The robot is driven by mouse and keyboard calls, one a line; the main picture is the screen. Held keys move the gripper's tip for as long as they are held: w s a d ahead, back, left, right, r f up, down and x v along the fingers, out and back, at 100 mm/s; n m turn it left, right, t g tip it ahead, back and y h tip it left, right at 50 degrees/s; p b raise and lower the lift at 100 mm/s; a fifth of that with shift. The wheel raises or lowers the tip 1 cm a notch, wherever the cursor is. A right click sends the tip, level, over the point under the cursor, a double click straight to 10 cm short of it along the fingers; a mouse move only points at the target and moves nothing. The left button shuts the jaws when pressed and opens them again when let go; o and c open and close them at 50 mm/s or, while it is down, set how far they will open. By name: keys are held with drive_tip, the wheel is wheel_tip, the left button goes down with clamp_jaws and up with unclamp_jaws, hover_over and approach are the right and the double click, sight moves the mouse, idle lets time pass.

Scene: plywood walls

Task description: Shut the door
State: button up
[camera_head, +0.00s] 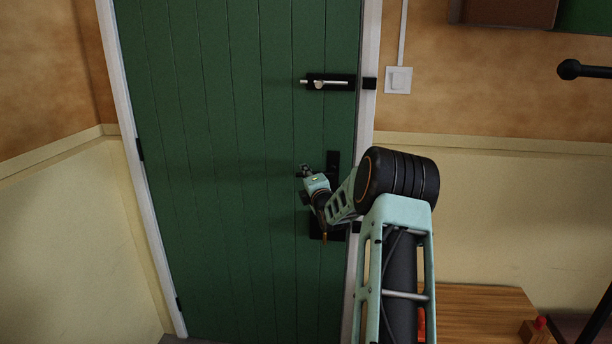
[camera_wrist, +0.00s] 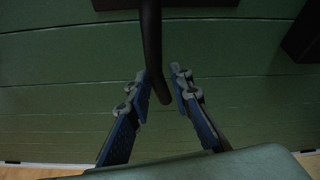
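The green plank door (camera_head: 230,150) stands in its white frame and looks flush or nearly flush with it. I cannot tell whether it is latched. A black lever handle (camera_wrist: 151,40) reaches down between the fingers of my gripper (camera_wrist: 160,80) in the wrist view. The fingers are apart, one on each side of the lever, with visible gaps. In the head view my gripper (camera_head: 305,182) is at the door's right edge by the black handle plate (camera_head: 333,160), which my arm partly hides. A sliding bolt (camera_head: 328,83) sits above, with its keeper (camera_head: 369,83) on the frame.
A light switch (camera_head: 398,80) is on the wall right of the frame. A wooden bench or low table (camera_head: 480,310) stands at the lower right, with a small block with a red top (camera_head: 540,323) on it. A black rod (camera_head: 585,70) juts in at the right.

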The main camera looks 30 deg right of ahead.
clamp_jaws()
drive_tip(key=shift+f, duration=0.1)
drive_tip(key=shift+s+d+f+n+g+b, duration=0.35)
drive_tip(key=shift+f+n+b, duration=0.5)
drive_tip(key=shift+b, duration=1)
drive_tip(key=shift+d+f+n+g+b, duration=0.1)
drive_tip(key=shift+f+n+g+b, duration=0.7)
drive_tip(key=shift+b, duration=1.1)
drive_tip(key=shift+s+d+f+n+g+b, duration=0.25)
drive_tip(key=shift+f+n+b, duration=0.3)
drive_tip(key=shift+n+b, duration=0.9)
drive_tip(key=shift+m+b, duration=0.3)
drive_tip(key=shift+b, duration=0.1)
